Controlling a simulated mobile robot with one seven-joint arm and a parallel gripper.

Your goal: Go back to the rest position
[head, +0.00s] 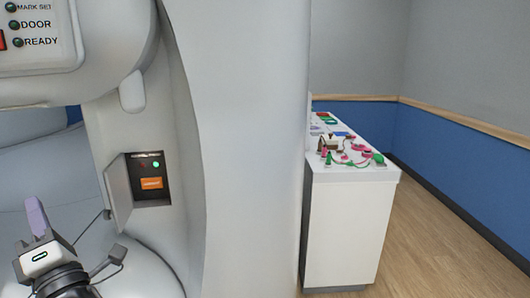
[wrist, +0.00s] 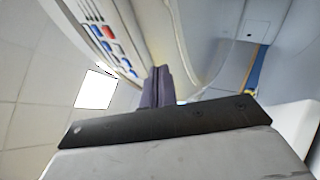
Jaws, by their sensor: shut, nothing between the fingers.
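My gripper (head: 36,216) is at the lower left of the head view, in front of the white magnet housing (head: 240,140). Its purple-grey fingers point up. In the wrist view the fingers (wrist: 158,84) are together with nothing between them. A small recessed box (head: 150,178) in the housing has its grey door (head: 117,194) swung open to the left. Inside the box are a lit green light and an orange label. My gripper is to the left of the box and apart from it.
A panel (head: 38,38) with labels MARK SET, DOOR and READY is at the top left. A white counter (head: 345,225) with coils and cables on top stands behind the housing at the right. The wooden floor (head: 430,255) at the right is clear.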

